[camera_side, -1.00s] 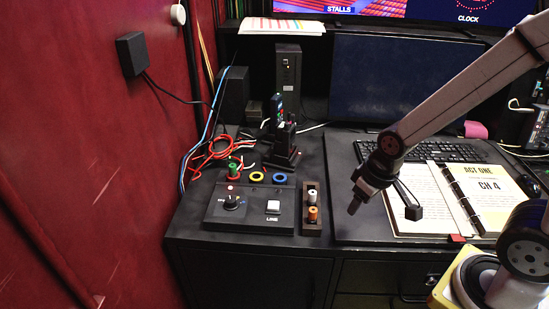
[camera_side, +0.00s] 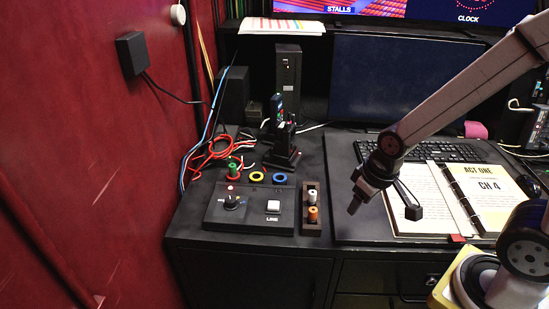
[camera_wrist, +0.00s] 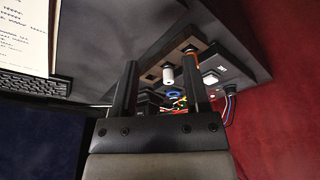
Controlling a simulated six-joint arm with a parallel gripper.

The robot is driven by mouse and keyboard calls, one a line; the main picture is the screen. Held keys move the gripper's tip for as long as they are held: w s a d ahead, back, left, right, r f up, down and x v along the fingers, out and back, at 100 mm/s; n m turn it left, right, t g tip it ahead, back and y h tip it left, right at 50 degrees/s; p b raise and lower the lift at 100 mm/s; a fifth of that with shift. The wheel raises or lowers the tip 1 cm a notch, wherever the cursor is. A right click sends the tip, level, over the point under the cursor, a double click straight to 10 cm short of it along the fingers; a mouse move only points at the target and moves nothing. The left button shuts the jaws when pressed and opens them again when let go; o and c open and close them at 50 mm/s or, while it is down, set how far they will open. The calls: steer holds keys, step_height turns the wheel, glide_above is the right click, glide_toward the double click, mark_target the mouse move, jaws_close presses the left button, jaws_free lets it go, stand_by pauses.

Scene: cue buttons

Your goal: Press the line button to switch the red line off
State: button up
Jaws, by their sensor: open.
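The line button (camera_side: 273,206) is a white square cap on the sloped black control box (camera_side: 250,222), with the word LINE printed below it. A small red and white spot (camera_side: 230,187) shows on the same box, above a dark knob (camera_side: 233,203). In the wrist view a white button cap (camera_wrist: 211,78) shows on the black box, right of the fingers. My gripper (camera_side: 354,206) hangs over the desk, to the right of the box and apart from it. In the wrist view my gripper (camera_wrist: 160,60) has its two fingers spread with nothing held between them.
A small rack with white and orange pegs (camera_side: 312,207) stands between the box and my gripper. Green, yellow and blue rings (camera_side: 257,177) lie behind the box. An open binder (camera_side: 430,190) and keyboard are at right. A red wall is at left.

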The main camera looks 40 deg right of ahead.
steer(key=shift+c, duration=0.2)
jaws_close()
stand_by(1.4)
